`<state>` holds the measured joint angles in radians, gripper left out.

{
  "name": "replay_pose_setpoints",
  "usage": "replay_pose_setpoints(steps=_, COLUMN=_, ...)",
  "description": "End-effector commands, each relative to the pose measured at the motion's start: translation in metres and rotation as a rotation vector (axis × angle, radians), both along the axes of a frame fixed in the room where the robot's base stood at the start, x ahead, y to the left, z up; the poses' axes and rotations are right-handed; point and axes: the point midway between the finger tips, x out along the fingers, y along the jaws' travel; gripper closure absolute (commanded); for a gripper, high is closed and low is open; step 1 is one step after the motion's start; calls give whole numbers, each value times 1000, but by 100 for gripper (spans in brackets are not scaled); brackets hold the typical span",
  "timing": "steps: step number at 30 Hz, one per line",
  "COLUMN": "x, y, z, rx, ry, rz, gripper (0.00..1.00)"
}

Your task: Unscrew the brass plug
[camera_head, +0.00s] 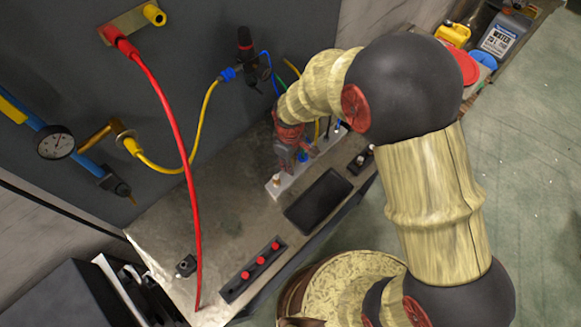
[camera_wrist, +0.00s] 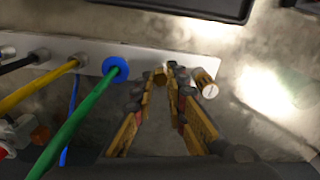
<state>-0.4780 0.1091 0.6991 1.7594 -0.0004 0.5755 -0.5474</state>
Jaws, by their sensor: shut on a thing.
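The brass plug (camera_wrist: 160,76) shows as a small gold piece between my fingertips in the wrist view, and the fingers hide most of it. My gripper (camera_wrist: 165,82) is shut on it, over the pale metal strip (camera_wrist: 140,52). In the head view my gripper (camera_head: 290,160) reaches down to the same strip (camera_head: 285,185), and its fingertips are hard to make out. A second brass cylinder (camera_wrist: 205,83) with a light end face stands just right of my fingers, apart from them. It also shows at the strip's near end in the head view (camera_head: 277,180).
A blue collar with a green hose (camera_wrist: 115,69) and a yellow hose (camera_wrist: 40,86) sit left of my fingers. A black tray (camera_head: 319,201) and a red-button box (camera_head: 253,270) lie on the bench (camera_head: 225,225). A red hose (camera_head: 185,165) hangs across the left side.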

Motion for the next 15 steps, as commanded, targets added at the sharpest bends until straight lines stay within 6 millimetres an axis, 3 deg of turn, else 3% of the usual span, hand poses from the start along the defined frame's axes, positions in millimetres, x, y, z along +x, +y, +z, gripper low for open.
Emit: replay_pose_setpoints(steps=15, x=3, y=3, z=4, rx=4, ry=-8, rz=672, gripper=100)
